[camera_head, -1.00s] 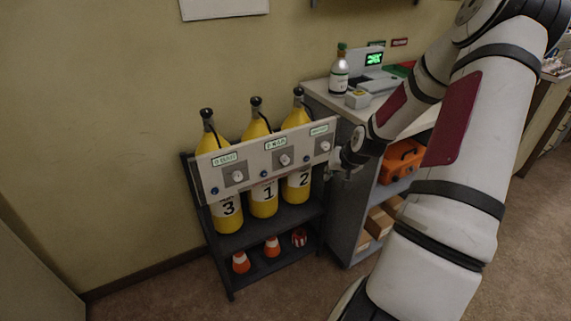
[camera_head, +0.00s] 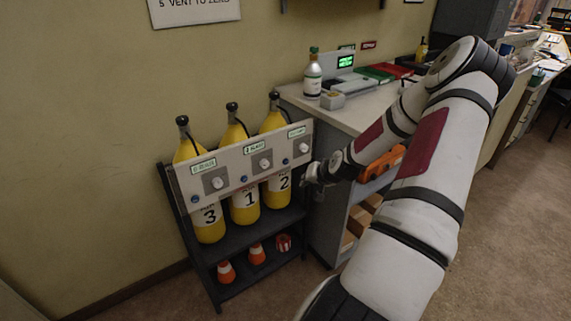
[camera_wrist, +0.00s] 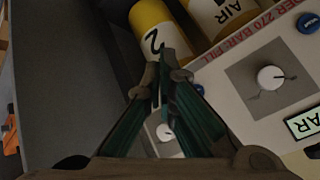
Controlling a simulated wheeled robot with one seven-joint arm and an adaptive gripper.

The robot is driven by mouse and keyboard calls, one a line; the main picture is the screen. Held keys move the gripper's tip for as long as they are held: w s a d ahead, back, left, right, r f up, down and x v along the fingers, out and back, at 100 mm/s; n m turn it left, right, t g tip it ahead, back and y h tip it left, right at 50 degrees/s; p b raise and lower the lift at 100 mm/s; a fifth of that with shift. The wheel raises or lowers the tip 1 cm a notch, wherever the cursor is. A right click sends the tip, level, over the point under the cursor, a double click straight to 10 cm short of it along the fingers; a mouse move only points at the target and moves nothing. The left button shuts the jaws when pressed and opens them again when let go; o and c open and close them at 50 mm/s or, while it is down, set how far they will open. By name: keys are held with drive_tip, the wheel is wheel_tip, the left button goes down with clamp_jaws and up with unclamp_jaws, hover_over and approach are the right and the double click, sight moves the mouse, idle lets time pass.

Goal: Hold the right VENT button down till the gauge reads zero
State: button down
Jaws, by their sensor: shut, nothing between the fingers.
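A pale panel (camera_head: 235,168) with white dials, labels and blue buttons spans yellow cylinders marked 3, 1 and 2. Its right dial (camera_head: 303,148) shows in the head view; the reading is too small to make out. My gripper (camera_head: 307,174) is at the panel's right end, below that dial. In the wrist view my gripper (camera_wrist: 160,72) is shut and empty, near the cylinder marked 2 (camera_wrist: 143,18). One white dial (camera_wrist: 165,132) shows between its fingers, another (camera_wrist: 270,78) to the right. A blue button (camera_wrist: 308,22) is at upper right. I cannot make out the right VENT button or any contact.
The cylinders stand in a dark rack (camera_head: 235,243) with orange cones on its lower shelf. A counter (camera_head: 350,118) to the right holds a bottle (camera_head: 313,75) and a device with a green display (camera_head: 345,61). An orange case (camera_head: 383,163) sits below. Floor at left is clear.

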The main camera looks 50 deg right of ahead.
sight(286, 162)
drive_tip(key=w+d+b, duration=0.2)
drive_tip(key=w+b, duration=0.2)
drive_tip(key=w, duration=0.4)
drive_tip(key=shift+w, duration=0.2)
idle(1.3)
drive_tip(key=shift+w, duration=0.2)
drive_tip(key=shift+w+d, duration=0.15)
drive_tip(key=shift+w, duration=0.3)
idle(1.7)
drive_tip(key=shift+s, duration=0.1)
drive_tip(key=shift+s+a+p, duration=0.2)
drive_tip(key=shift+s+p, duration=0.4)
drive_tip(key=shift+s, duration=0.15)
